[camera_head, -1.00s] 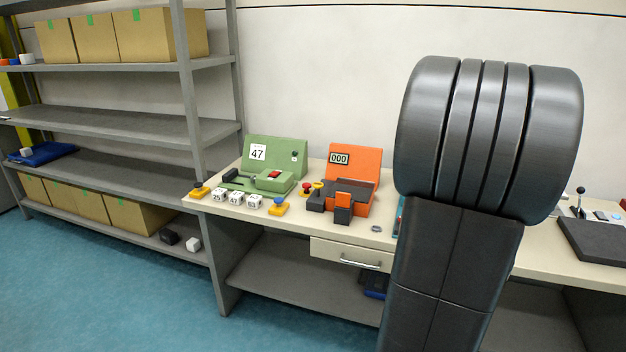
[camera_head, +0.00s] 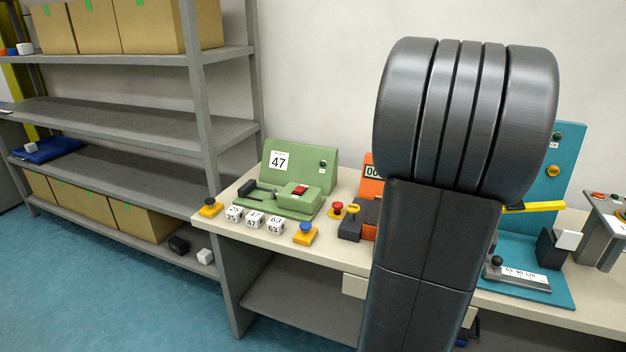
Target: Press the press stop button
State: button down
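A red mushroom-shaped button (camera_head: 337,208) stands on the bench between the green machine (camera_head: 310,157) and the orange machine (camera_head: 368,188). A yellow knob (camera_head: 353,209) is just right of it. No label tells me which of these is the press stop button. Most of the orange machine is hidden behind my arm. My dark arm fills the right middle of the view, and my gripper is not visible.
A teal machine (camera_head: 568,165) stands right of my arm. A grey shelf (camera_head: 150,120) stands left. Blue floor (camera_head: 110,290) is clear in front.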

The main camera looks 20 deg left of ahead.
aim_at(336, 205)
jog(key=i+j+u, duration=0.1)
jog(key=i+j, duration=0.3)
jog(key=i+j+u, duration=0.15)
jog(key=i+j, duration=0.2)
jog(key=i, duration=0.2)
jog(key=i+j+u, duration=0.1)
jog(key=i+j, duration=0.15)
jog(key=i, duration=0.25)
